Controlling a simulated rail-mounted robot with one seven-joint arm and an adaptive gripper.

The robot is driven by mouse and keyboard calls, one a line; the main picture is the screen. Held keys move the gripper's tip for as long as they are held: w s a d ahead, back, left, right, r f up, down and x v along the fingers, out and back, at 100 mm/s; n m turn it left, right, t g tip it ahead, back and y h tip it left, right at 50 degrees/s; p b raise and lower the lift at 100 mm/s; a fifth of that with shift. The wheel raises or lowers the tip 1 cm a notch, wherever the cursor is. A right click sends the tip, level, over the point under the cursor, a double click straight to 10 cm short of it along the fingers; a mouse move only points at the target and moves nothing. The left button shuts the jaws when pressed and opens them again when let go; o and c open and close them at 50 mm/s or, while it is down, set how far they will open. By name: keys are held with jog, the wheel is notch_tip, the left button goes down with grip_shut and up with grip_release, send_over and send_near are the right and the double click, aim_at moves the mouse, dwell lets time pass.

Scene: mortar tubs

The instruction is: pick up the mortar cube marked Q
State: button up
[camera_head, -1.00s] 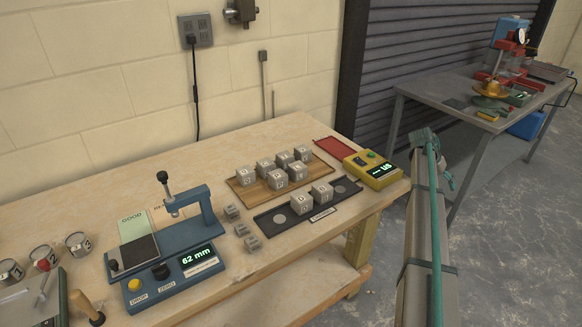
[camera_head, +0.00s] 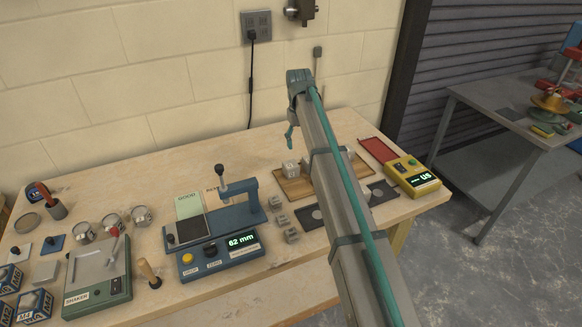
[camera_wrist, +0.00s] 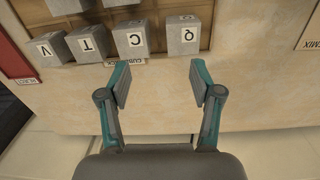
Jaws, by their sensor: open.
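The mortar cube marked Q (camera_wrist: 183,37) is a grey block near the top of the wrist view, at the right end of a row of lettered cubes. My gripper (camera_wrist: 160,80) is open and empty in the wrist view, its teal fingertips spread apart below the cubes in the picture. The Q cube lies beyond the right fingertip, with no contact visible. In the head view my gripper (camera_head: 291,137) hangs above the wooden cube tray (camera_head: 299,198).
Cubes marked C (camera_wrist: 131,38), T (camera_wrist: 87,44) and V (camera_wrist: 48,49) stand left of Q. A red reject tray (camera_wrist: 17,62) is at the left. A blue gauge stand (camera_head: 240,212), small grey blocks (camera_head: 282,219) and a yellow display box (camera_head: 412,177) share the bench.

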aim_at(290, 164)
jog(key=shift+n, duration=0.4)
jog(key=shift+s+a+f+p, duration=0.15)
jog(key=shift+a+f+p, duration=0.45)
jog(key=shift+f, duration=1.15)
jog(key=shift+s+a+f+p, duration=0.15)
jog(key=shift+a+f+p, duration=0.4)
jog(key=shift+f, duration=1.15)
jog(key=shift+s+a+f+p, duration=0.15)
jog(key=shift+a+f+p, duration=0.45)
jog(key=shift+f, duration=1.15)
jog(key=shift+d, duration=0.2)
jog(key=c, duration=1.1)
jog(key=shift+c, duration=0.2)
jog(key=shift+r, duration=0.2)
